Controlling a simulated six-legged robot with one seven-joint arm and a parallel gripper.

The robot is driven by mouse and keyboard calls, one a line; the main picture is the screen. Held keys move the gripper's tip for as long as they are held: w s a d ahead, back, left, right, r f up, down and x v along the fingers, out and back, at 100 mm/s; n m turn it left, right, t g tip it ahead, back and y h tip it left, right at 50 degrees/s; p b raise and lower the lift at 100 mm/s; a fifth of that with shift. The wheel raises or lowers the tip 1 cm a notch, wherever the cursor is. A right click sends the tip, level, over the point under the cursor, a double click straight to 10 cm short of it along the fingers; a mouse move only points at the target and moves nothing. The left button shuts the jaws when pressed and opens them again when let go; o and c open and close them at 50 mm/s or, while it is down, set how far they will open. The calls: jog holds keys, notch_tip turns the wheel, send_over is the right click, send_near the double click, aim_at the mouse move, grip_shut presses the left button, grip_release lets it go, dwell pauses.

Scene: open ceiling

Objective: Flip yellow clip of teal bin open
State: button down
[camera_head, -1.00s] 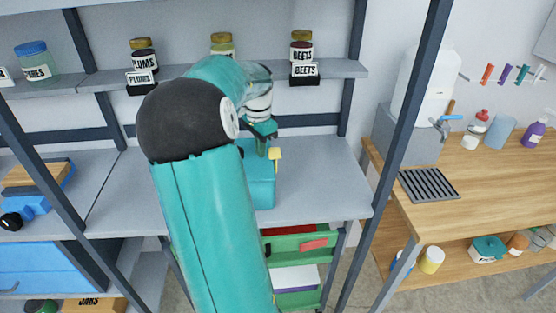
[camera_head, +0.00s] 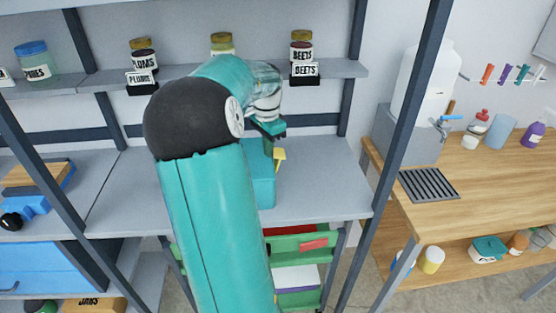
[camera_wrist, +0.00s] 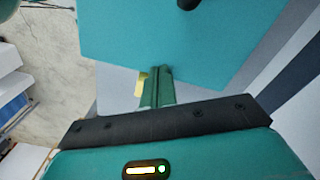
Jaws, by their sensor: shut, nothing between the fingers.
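The teal bin (camera_head: 263,187) stands on the grey shelf, partly hidden behind my arm. Its yellow clip (camera_head: 280,154) sticks out at the bin's right side near the top. In the wrist view the bin's teal lid or wall (camera_wrist: 170,45) fills the upper middle, and the yellow clip (camera_wrist: 140,84) shows just left of my fingers. My gripper (camera_head: 270,146) is shut and empty, close beside the clip at the bin's upper right. In the wrist view my gripper (camera_wrist: 155,75) has its fingers together, their tips near the bin's edge. Whether they touch the clip, I cannot tell.
The grey shelf (camera_head: 320,180) is clear to the right of the bin. Jars of plums (camera_head: 143,60) and beets (camera_head: 302,52) stand on the shelf above. A dark upright post (camera_head: 395,150) rises at the right, before the wooden counter (camera_head: 490,190).

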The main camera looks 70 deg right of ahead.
aim_at(279, 152)
jog(key=shift+s+d+f, duration=0.1)
jog(key=shift+s+d, duration=0.25)
jog(key=shift+s, duration=0.35)
jog(key=shift+s+d+f, duration=0.1)
jog(key=shift+s+d, duration=0.25)
jog(key=shift+s, duration=0.3)
dwell(0.4)
jog(key=shift+r, duration=0.1)
jog(key=shift+w+a+r, duration=0.1)
jog(key=shift+w+r, duration=0.1)
jog(key=shift+r, duration=0.95)
jog(key=shift+w+a+r, duration=0.1)
jog(key=shift+w+r, duration=0.05)
jog(key=shift+r, duration=1.05)
jog(key=shift+w+a+r, duration=0.1)
jog(key=shift+w+r, duration=0.1)
jog(key=shift+r, duration=0.95)
jog(key=shift+w, duration=0.1)
